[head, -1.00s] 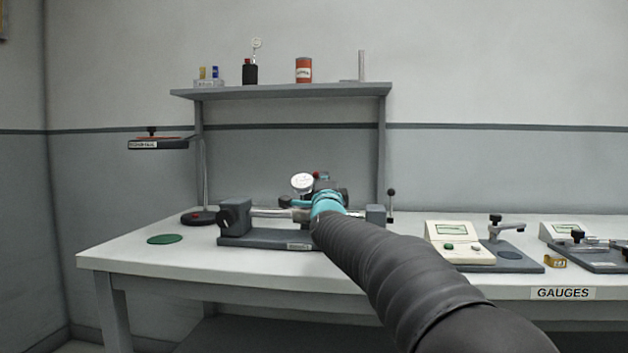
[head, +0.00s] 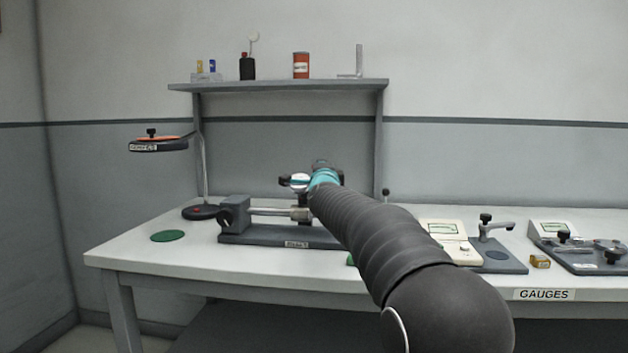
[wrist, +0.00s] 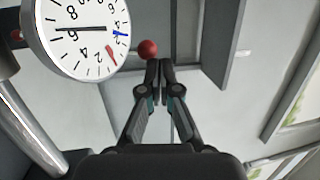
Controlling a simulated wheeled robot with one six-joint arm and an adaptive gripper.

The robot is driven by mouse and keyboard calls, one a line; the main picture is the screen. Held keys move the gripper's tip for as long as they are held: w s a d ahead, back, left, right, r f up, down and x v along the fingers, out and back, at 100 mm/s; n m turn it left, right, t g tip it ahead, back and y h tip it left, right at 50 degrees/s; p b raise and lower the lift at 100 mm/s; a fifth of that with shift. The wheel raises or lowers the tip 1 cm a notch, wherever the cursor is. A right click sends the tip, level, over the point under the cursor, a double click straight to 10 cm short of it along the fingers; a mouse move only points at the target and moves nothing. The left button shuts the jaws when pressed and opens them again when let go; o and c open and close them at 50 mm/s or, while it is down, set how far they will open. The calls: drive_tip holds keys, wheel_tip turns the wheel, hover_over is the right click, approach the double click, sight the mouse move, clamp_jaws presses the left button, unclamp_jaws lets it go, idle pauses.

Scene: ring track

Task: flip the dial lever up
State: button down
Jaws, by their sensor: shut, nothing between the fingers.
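The dial gauge (wrist: 78,32) shows large at the upper left of the wrist view, its white face turned to the camera with blue and red marks. A red ball knob (wrist: 148,49) sits just to its right. How the knob joins the dial is hidden. My gripper (wrist: 159,65) is shut and empty, its fingertips just below and right of the knob; I cannot tell whether they touch it. In the head view the dial (head: 299,182) is partly hidden beside the teal end of my arm, on the bench stand (head: 265,235) with its horizontal rod.
A metal post (wrist: 25,125) runs along the left of the wrist view. A magnifier lamp (head: 160,145) stands left of the stand. A shelf (head: 280,86) is above and behind. Gauge devices (head: 445,240) stand to the right. The bench's front left, around the green disc (head: 168,236), is mostly clear.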

drive_tip(key=shift+w+d+r, duration=0.15)
drive_tip(key=shift+w+r, duration=0.15)
drive_tip(key=shift+w, duration=0.4)
drive_tip(key=shift+d, duration=0.1)
drive_tip(key=s+d+r, duration=0.2)
drive_tip(key=s+r, duration=0.5)
drive_tip(key=s, duration=0.3)
drive_tip(key=shift+s+d, duration=0.35)
drive_tip(key=shift+s, duration=0.05)
